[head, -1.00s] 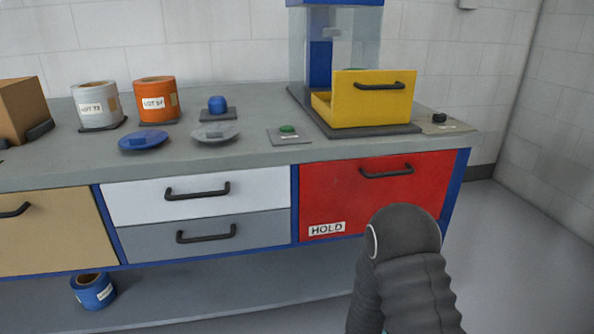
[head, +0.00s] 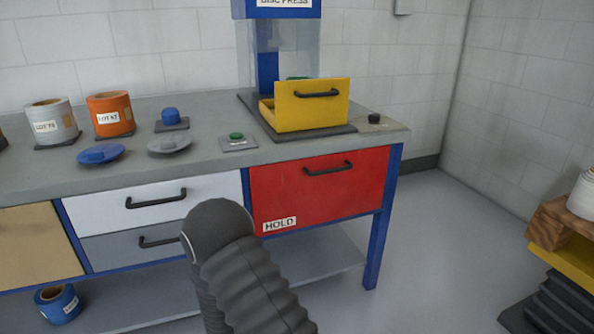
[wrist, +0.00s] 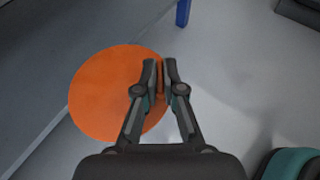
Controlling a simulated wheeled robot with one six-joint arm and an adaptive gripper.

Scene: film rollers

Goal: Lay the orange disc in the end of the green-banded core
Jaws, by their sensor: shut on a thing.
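The orange disc (wrist: 105,92) is in the wrist view, broad face toward the camera. My gripper (wrist: 161,78) is shut on a small upright orange tab at the disc's right side. The disc hangs over grey floor and spreads left of the fingers, partly behind the left finger. Neither disc nor fingers show in the head view, where only a dark grey part of my arm is seen. I cannot make out a green-banded core in either view.
A bench (head: 210,162) holds a blue disc (head: 101,153), a grey disc (head: 170,145), two labelled rolls and a press with an open yellow guard (head: 311,104). A stack with a white roll (head: 583,195) on wood stands at the right edge. Floor between is clear.

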